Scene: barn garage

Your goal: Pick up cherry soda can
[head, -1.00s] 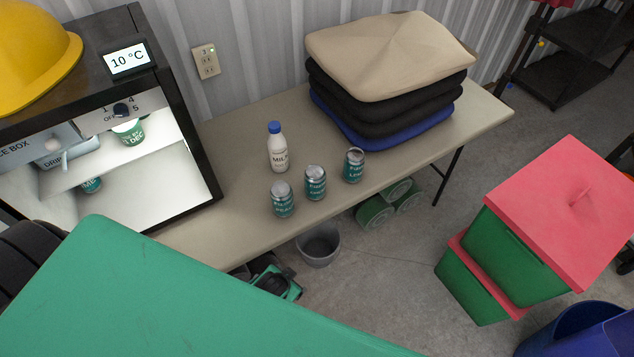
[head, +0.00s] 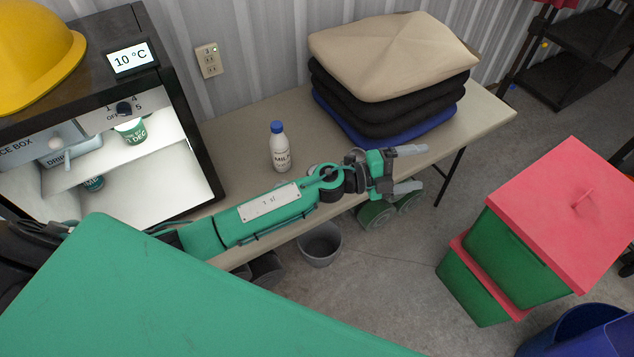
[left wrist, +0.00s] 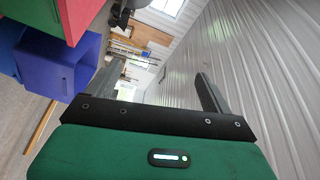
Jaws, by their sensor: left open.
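My left gripper (head: 416,169) reaches across the front of the table and points right, its two grey fingers spread and empty. In the left wrist view the open fingers (left wrist: 168,92) have only the distant room and wall between them. The soda cans on the table are largely hidden behind my left arm in the head view; a bit of one can's top (head: 353,156) may show beside the gripper's wrist. Another teal can (head: 93,183) sits low inside the lit ice box. I cannot read which can is cherry. My right gripper is not in view.
A milk bottle (head: 280,150) stands on the table (head: 235,130) just behind my arm. Stacked cushions (head: 390,85) fill the table's back right. The open ice box (head: 185,140) is at left. Green bins with red lids (head: 545,235) and a grey bucket (head: 320,246) are on the floor.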

